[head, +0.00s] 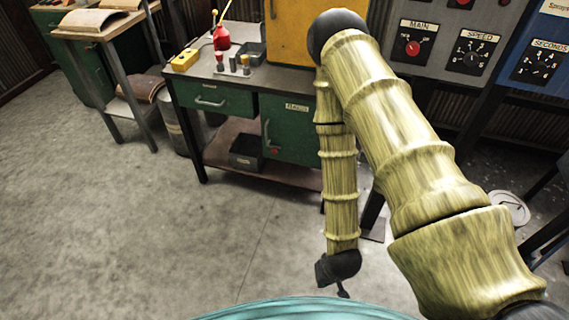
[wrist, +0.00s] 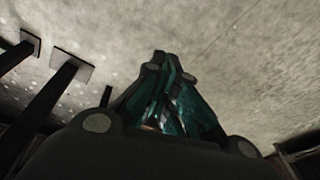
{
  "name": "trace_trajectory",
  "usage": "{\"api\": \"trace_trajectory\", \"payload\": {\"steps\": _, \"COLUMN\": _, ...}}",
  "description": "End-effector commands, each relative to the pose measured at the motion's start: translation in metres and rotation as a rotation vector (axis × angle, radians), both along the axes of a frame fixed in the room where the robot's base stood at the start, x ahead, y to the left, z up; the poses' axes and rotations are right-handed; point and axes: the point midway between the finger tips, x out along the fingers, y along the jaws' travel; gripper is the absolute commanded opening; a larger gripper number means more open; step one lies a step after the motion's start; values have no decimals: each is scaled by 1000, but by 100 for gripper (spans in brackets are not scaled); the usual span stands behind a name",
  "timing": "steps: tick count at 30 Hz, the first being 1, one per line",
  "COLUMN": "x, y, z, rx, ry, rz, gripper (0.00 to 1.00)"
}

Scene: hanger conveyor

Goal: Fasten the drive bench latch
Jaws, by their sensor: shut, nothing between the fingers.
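A green workbench (head: 208,88) stands at the back centre in the head view; I cannot tell whether it is the drive bench. Its cabinet door (head: 292,132) looks closed and carries a pale label, a grey handle (head: 266,133) and a small red part (head: 274,151). I cannot make out a latch for certain. My gripper (head: 342,291) hangs low over the floor, in front of the bench and apart from it. In the wrist view its dark green fingers (wrist: 170,68) meet at the tips with nothing between them.
A grey control panel (head: 447,44) with MAIN and SPEED dials stands at the right, beside a blue SECONDS panel (head: 536,60). A red oil can (head: 221,38) and yellow box (head: 186,60) sit on the bench. The concrete floor (head: 110,220) at the left is clear.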

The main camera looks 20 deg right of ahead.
Motion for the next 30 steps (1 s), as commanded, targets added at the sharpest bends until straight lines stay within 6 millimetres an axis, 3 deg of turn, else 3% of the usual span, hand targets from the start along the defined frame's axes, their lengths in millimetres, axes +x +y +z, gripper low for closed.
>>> {"api": "trace_trajectory", "payload": {"steps": 1, "x": 19, "y": 1, "z": -24, "rx": 19, "ry": -43, "rz": -37, "gripper": 0}}
{"api": "trace_trajectory", "payload": {"steps": 12, "x": 143, "y": 1, "z": -77, "rx": 197, "ry": -337, "rz": -317, "gripper": 0}}
{"api": "trace_trajectory", "payload": {"steps": 21, "x": 236, "y": -8, "z": -98, "rx": 391, "ry": -559, "rz": -523, "gripper": 0}}
{"api": "trace_trajectory", "payload": {"steps": 30, "x": 318, "y": -27, "z": -102, "rx": 631, "ry": -763, "rz": -700, "gripper": 0}}
